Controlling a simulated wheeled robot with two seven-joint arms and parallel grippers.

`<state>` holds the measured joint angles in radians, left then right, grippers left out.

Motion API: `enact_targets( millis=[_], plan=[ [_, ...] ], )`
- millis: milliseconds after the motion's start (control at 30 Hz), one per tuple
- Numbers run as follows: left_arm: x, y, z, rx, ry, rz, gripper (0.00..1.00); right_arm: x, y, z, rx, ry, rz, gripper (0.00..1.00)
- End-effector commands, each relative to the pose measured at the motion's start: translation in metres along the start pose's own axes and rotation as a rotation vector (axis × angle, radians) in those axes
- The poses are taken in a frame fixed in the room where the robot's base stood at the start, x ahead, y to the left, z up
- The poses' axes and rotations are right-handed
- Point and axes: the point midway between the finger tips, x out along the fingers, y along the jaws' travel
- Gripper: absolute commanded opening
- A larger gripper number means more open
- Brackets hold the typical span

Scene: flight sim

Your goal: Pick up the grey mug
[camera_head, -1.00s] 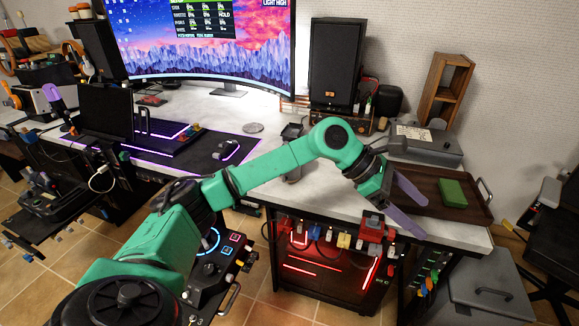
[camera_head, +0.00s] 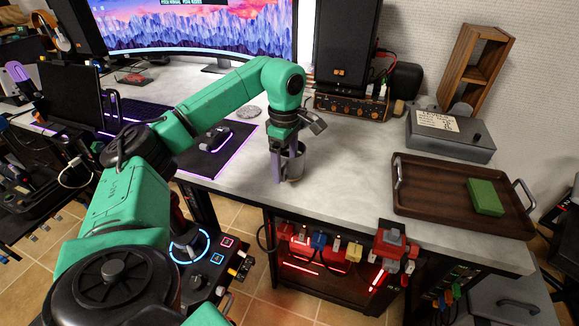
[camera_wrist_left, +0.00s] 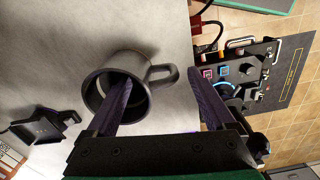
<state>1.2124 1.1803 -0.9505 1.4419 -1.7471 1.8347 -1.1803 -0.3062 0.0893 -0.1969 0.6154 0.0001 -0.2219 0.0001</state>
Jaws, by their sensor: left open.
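The grey mug (camera_head: 297,161) stands on the white desk near its front edge, partly hidden behind my left gripper (camera_head: 284,168) in the head view. In the left wrist view I look down into the mug (camera_wrist_left: 91,90), with its handle pointing right. My left gripper (camera_wrist_left: 160,84) is open, with purple fingers on either side of the handle. One finger overlaps the mug's opening and looks to be inside it; the other is to the right of the handle. I cannot tell whether either finger touches the mug. My right gripper is not in view.
A dark stand (camera_wrist_left: 45,128) is close to the mug. A brown tray (camera_head: 430,205) with a green block (camera_head: 485,197) lies at right. A mouse (camera_head: 215,138) on its mat is at left. A speaker (camera_head: 345,48) and grey box (camera_head: 450,136) stand behind.

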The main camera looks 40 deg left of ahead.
Motion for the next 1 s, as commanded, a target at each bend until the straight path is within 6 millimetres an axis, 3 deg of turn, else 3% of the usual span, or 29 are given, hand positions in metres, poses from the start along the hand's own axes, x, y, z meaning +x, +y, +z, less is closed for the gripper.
enact_targets(
  millis=[200,400,433,600,667,1000],
  plan=[
    [0.038,-0.003,-0.001,0.001,0.0,-0.003,0.88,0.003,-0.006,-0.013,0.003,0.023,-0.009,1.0],
    [0.04,-0.002,-0.001,0.0,-0.001,0.0,0.88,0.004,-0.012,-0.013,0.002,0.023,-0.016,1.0],
    [0.04,-0.002,-0.001,0.0,-0.001,0.0,0.84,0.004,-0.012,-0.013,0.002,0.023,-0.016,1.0],
    [0.04,-0.002,-0.001,0.001,-0.001,0.0,0.19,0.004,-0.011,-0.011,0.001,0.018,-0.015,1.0],
    [0.04,-0.002,-0.001,0.001,-0.001,0.0,0.0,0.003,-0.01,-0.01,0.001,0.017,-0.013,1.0],
    [0.04,-0.002,-0.001,0.001,-0.001,-0.001,0.0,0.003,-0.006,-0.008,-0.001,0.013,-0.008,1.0]
  ],
)
